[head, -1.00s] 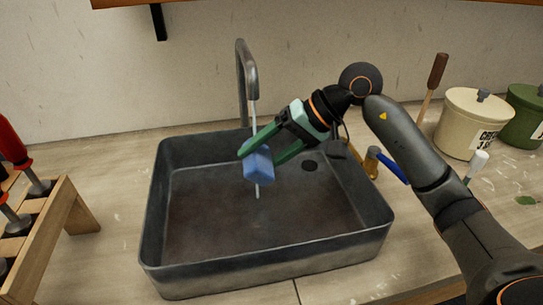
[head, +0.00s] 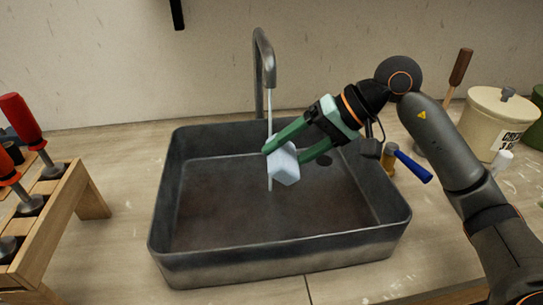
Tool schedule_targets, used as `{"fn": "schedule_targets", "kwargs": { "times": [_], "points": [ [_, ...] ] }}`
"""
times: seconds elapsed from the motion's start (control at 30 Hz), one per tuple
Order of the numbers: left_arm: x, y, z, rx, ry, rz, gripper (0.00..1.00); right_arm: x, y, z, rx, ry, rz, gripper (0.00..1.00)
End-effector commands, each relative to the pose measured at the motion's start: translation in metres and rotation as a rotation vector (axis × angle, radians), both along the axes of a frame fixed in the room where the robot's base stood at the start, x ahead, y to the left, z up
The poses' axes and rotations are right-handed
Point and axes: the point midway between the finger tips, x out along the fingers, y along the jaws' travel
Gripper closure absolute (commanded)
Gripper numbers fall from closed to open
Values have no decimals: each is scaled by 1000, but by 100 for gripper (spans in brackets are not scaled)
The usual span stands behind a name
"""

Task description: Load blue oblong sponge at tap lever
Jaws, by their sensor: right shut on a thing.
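The sponge (head: 285,167) is a small block, now pale bluish white, held over the sink basin. My right gripper (head: 286,152), with green fingers, is shut on it. The sponge is at the thin water stream (head: 269,115) falling from the grey tap (head: 263,62). The tap lever (head: 413,166) is blue, on a brass valve (head: 390,158) just outside the sink's right wall. It is apart from my gripper. My left gripper is not in view.
The dark grey sink (head: 185,235) stands on a light wooden counter (head: 110,255). A wooden rack (head: 50,225) with red-handled tools is at the left. A cream lidded canister (head: 490,120) and a green one (head: 537,120) stand at the right.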

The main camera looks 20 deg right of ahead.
Motion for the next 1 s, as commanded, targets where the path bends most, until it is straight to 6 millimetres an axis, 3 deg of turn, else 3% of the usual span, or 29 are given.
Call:
{"fn": "schedule_targets", "kwargs": {
  "times": [0.6,1.0],
  "points": [
    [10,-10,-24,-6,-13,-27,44,-44,-19,-2,-1,0,-2,77],
    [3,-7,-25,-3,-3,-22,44,-48,-20,0,1,0,-1,77]
  ]
}}
